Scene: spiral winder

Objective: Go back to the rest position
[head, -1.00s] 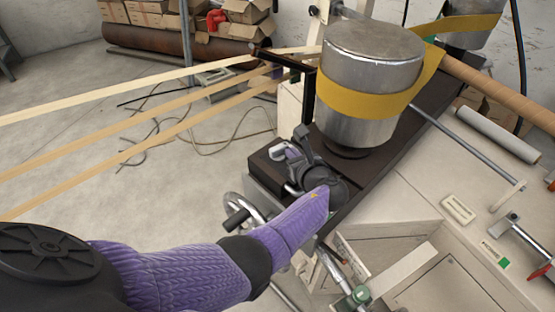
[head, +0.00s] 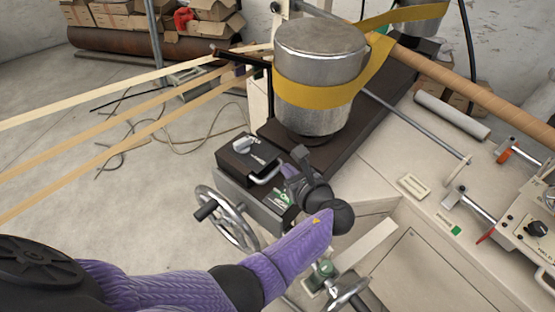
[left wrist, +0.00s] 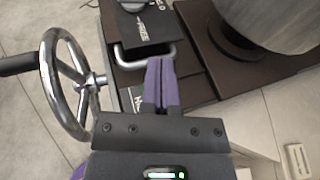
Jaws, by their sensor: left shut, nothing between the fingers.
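My left arm comes in from the lower left in the head view. My left gripper (head: 301,154) is shut and empty. It is just right of the dark control box (head: 232,163) with a grey knob (head: 243,145) and a bent metal handle (head: 266,179). In the left wrist view the purple fingertips (left wrist: 160,62) are together, and the metal handle (left wrist: 170,58) shows close by them. I cannot tell how far apart they are in height. My right gripper is not in view.
A spoked handwheel (head: 228,222) stands left of my left forearm. A metal drum (head: 322,75) with a yellow belt rises behind the gripper. Tan strips (head: 120,99) cross the left side. A panel with a black knob (head: 537,229) is at the right.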

